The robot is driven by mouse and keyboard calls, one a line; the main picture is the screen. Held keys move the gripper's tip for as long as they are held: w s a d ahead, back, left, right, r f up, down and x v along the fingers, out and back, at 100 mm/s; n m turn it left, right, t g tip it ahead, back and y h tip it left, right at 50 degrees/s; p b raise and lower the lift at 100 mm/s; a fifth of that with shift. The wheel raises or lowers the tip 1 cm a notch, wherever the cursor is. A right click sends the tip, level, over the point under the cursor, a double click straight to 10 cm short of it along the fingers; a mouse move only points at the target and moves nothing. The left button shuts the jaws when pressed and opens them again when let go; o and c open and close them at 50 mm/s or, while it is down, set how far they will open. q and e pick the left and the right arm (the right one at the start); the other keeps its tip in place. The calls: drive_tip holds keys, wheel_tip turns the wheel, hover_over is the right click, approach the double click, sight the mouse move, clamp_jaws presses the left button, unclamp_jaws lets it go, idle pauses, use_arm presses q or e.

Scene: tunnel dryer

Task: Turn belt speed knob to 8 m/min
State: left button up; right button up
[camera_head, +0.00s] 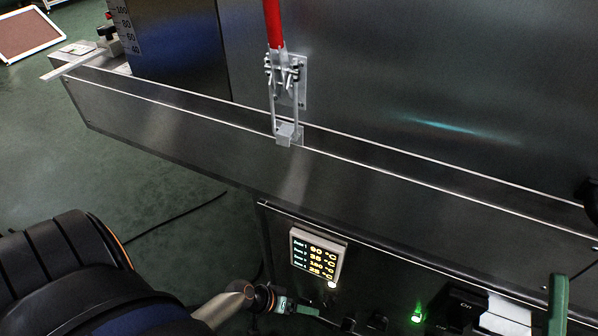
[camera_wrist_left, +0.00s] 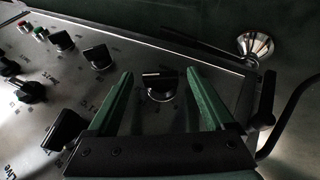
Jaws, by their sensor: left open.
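A black knob (camera_wrist_left: 160,82) with a bar-shaped grip sits on the grey control panel (camera_wrist_left: 140,118) in the left wrist view. My left gripper (camera_wrist_left: 160,76) is open, its two green fingers to either side of this knob with a visible gap on each side. The labels are too blurred for me to read the belt speed marking or the knob's setting.
Other black knobs (camera_wrist_left: 96,56) stand close by on the panel, with red and green buttons in its far corner. A metal cone (camera_wrist_left: 255,45) lies past the panel edge. The head view shows a lit temperature display (camera_head: 316,256) and a red-handled clamp (camera_head: 283,80) above.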

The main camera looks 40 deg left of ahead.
use_arm(q)
drive_tip(key=c, duration=1.4)
drive_tip(key=shift+o, duration=0.2)
drive_tip(key=shift+a+f, duration=0.1)
drive_tip(key=h, duration=0.1)
drive_tip(key=n+t+h, duration=0.1)
drive_tip(key=h, duration=0.2)
drive_tip(key=shift+s+a+f+t, duration=0.15)
drive_tip(key=shift+a+f+t, duration=0.15)
drive_tip(key=shift+a+f, duration=0.05)
drive_tip(key=shift+r+h, duration=0.1)
drive_tip(key=shift+h, duration=0.3)
drive_tip(key=o, duration=1.4)
drive_tip(key=shift+d, duration=0.1)
drive_tip(key=shift+c, duration=0.2)
drive_tip(key=p+v, duration=0.3)
drive_tip(key=v, duration=0.9)
drive_tip(key=shift+s, duration=0.2)
